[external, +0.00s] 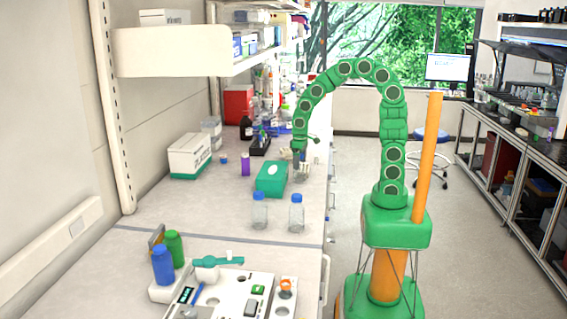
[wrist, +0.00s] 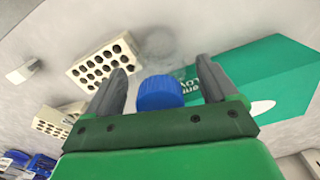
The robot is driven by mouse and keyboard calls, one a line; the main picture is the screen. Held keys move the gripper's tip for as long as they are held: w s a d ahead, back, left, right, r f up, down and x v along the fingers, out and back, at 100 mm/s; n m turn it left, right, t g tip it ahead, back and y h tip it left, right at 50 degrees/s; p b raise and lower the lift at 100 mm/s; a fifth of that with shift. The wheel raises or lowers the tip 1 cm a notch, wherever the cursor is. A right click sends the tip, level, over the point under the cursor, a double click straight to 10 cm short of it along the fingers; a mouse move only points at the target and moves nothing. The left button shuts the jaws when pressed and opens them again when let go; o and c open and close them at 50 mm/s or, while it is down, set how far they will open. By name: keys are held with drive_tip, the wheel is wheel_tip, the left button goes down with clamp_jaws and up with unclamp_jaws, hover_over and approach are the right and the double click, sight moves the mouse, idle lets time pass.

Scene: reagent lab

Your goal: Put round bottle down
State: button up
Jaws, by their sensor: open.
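My gripper (wrist: 163,78) is open. Its two dark fingers stand on either side of a bottle with a blue cap (wrist: 160,93), and a gap shows at each side of the cap. The clear glass body is faint beyond the cap, and its contact with the bench cannot be made out. In the external view my gripper (external: 301,168) points down low over the bench (external: 200,215), just right of a green box (external: 272,179). The bottle there is mostly hidden and too small to tell.
The green box also lies close at right in the wrist view (wrist: 262,75). White racks with holes (wrist: 105,62) are at left. Two blue-capped clear bottles (external: 259,212) (external: 296,213) stand in front of the green box. Bare bench lies left of them.

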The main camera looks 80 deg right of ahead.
wheel_tip(320, 180, up, 12)
drive_tip(key=shift+s+a+r, duration=0.1)
drive_tip(key=shift+s+a, duration=0.05)
drive_tip(key=shift+s, duration=0.05)
drive_tip(key=s+a+f+n, duration=0.1)
drive_tip(key=s+a, duration=0.3)
drive_tip(key=s, duration=0.6)
drive_tip(key=shift+s+a+n+g, duration=0.3)
drive_tip(key=shift+s+a+g, duration=0.1)
drive_tip(key=shift+n+g, duration=0.5)
drive_tip(key=shift+n, duration=0.1)
drive_tip(key=s+a+f, duration=0.1)
drive_tip(key=s, duration=0.3)
drive_tip(key=s+f, duration=0.1)
drive_tip(key=s, duration=0.4)
drive_tip(key=s+a+f, duration=0.1)
drive_tip(key=s, duration=0.3)
drive_tip(key=shift+s+a+f, duration=0.25)
drive_tip(key=shift+s+a, duration=0.05)
drive_tip(key=shift+s, duration=0.1)
drive_tip(key=shift+c, duration=0.3)
drive_tip(key=shift+s+a+f, duration=0.1)
drive_tip(key=shift+s, duration=0.1)
drive_tip(key=shift+c, duration=1.1)
